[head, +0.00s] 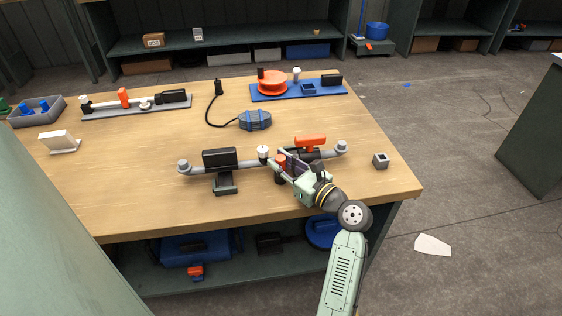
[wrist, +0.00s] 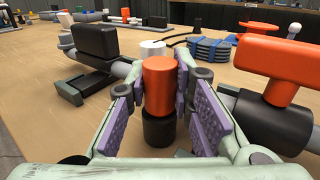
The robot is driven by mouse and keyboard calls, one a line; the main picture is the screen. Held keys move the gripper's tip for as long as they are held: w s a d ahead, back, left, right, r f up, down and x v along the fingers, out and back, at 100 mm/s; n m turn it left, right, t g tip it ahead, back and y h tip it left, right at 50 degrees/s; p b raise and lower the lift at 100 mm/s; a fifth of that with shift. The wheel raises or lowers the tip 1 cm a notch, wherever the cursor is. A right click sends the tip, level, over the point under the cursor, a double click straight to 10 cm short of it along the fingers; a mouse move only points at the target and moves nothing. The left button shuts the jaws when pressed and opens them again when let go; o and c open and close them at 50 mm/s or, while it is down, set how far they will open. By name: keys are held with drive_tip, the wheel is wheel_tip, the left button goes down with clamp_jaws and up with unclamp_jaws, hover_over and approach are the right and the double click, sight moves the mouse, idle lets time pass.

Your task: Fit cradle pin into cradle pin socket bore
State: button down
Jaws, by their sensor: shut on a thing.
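A short upright piece with a red-orange top and a black lower part, seemingly the cradle pin (wrist: 159,84), is between the purple pads of my gripper (wrist: 160,78). My gripper is shut on it. In the head view my gripper (head: 283,159) is at the near side of the grey pipe (head: 243,160), and the pin's red-orange top (head: 281,159) shows there. The pin's lower end is low in the wrist view; I cannot tell whether it touches anything. A small grey block (head: 380,160) with a dark opening on top, possibly the socket, stands apart to the right.
A black clamp (head: 220,160) is on the pipe at left, and an orange-handled black valve (head: 310,143) is close right of my gripper. A white-capped fitting (head: 263,151) stands just beyond. A blue-grey device (head: 254,119) with a cable lies behind. The front right table is clear.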

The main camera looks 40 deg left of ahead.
sight(281, 158)
drive_tip(key=shift+r+p, duration=1.3)
drive_tip(key=shift+p, duration=0.4)
drive_tip(key=shift+r, duration=2.5)
drive_tip(key=shift+f+b, duration=1.4)
drive_tip(key=shift+f, duration=2.55)
drive_tip(key=c, duration=1.4)
unclamp_jaws()
drive_tip(key=shift+o, duration=0.4)
drive_tip(key=shift+f, duration=0.1)
drive_tip(key=shift+d, duration=0.1)
